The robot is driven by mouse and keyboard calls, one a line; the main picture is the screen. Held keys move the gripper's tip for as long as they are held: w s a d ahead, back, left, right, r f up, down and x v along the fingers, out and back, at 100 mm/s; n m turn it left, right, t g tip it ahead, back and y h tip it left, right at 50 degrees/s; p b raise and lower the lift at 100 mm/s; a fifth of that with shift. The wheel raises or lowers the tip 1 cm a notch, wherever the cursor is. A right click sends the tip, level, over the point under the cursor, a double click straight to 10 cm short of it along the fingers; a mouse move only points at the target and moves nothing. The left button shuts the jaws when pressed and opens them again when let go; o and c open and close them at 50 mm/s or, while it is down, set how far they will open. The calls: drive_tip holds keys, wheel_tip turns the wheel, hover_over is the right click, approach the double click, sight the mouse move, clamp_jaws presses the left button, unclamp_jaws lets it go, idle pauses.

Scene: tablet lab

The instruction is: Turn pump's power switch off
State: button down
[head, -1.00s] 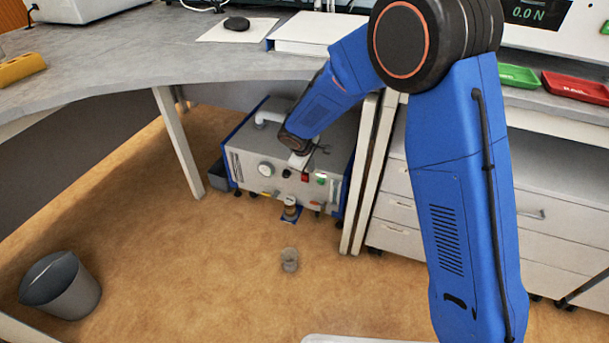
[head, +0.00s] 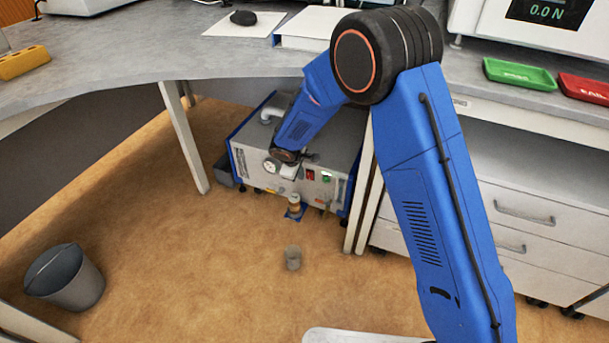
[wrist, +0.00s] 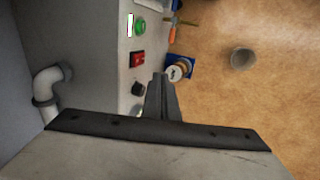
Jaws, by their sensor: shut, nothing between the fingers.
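The pump (head: 341,150) is a grey box with blue edges on the floor under the bench. Its front panel carries a round gauge (head: 270,166), a red rocker switch (head: 310,175) and a green button (head: 326,177). In the wrist view the red switch (wrist: 137,58) sits between the green button (wrist: 139,25) and a black knob (wrist: 138,88). Which way the rocker is pressed I cannot tell. My gripper (wrist: 160,79) is shut and empty, just in front of the panel near the black knob, apart from the red switch. In the head view my wrist partly hides the panel.
A small jar on a blue base (head: 295,207) stands at the pump's front. A grey cup (head: 293,258) is on the floor before it. A bench leg (head: 184,138) stands left, white drawers (head: 520,235) right. A bin (head: 68,280) is at left; the floor between is clear.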

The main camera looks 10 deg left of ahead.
sight(310, 175)
drive_tip(key=w+d+f, duration=0.2)
drive_tip(key=w+f, duration=0.5)
drive_tip(key=f, duration=0.1)
drive_tip(key=shift+w, duration=0.35)
drive_tip(key=shift+w+d+r, duration=0.15)
drive_tip(key=shift+w, duration=0.15)
drive_tip(key=shift+r, duration=0.1)
drive_tip(key=shift+r, duration=0.65)
